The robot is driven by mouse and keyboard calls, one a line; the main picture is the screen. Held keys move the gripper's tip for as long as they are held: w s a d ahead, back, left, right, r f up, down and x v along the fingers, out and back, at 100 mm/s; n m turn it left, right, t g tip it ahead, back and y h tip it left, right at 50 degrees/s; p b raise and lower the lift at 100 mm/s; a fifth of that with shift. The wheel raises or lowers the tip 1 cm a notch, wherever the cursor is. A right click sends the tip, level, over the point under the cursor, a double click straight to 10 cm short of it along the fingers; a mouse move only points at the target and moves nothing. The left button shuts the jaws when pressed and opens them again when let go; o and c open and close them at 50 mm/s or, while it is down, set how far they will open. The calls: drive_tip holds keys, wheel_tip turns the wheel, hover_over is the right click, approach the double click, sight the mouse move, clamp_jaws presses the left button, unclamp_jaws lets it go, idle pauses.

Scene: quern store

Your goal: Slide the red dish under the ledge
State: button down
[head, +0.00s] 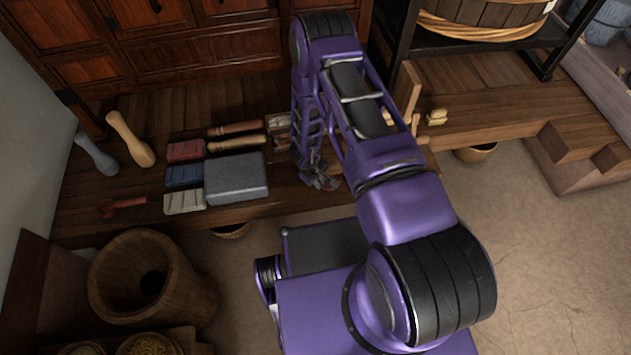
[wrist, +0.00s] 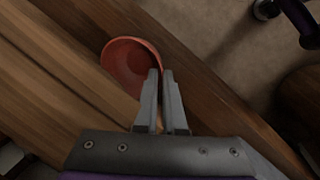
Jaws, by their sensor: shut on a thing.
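The red dish (wrist: 130,66) is a shallow round bowl with its open side showing in the wrist view. My gripper (wrist: 161,72) is shut on its near rim, with the two fingertips close together. In the head view my gripper (head: 322,183) is at the front edge of the low wooden platform, and the dish is mostly hidden by it. The platform (head: 500,118) has a plank top that forms a ledge over the floor; planks (wrist: 45,75) also show beside the dish in the wrist view. I cannot tell whether the dish touches the wood.
A grey stone block (head: 236,178), small coloured blocks (head: 185,150) and wooden pestles (head: 130,140) lie on the platform to the left. A large wooden mortar (head: 150,280) stands front left. Bowls (head: 475,153) sit under the platform edge. The floor at right (head: 540,260) is clear.

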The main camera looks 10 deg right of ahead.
drive_tip(key=shift+w+d, duration=0.2)
drive_tip(key=shift+d, duration=0.3)
drive_tip(key=shift+w+d, duration=0.15)
drive_tip(key=shift+d, duration=0.3)
drive_tip(key=c, duration=0.9)
unclamp_jaws()
drive_tip(key=shift+c, duration=0.2)
drive_tip(key=shift+s+a, duration=0.1)
drive_tip(key=shift+a, duration=0.05)
drive_tip(key=shift+r, duration=0.1)
drive_tip(key=p+v, duration=0.7)
drive_tip(key=v, duration=1)
drive_tip(key=shift+s+a, duration=0.1)
drive_tip(key=shift+a, duration=0.1)
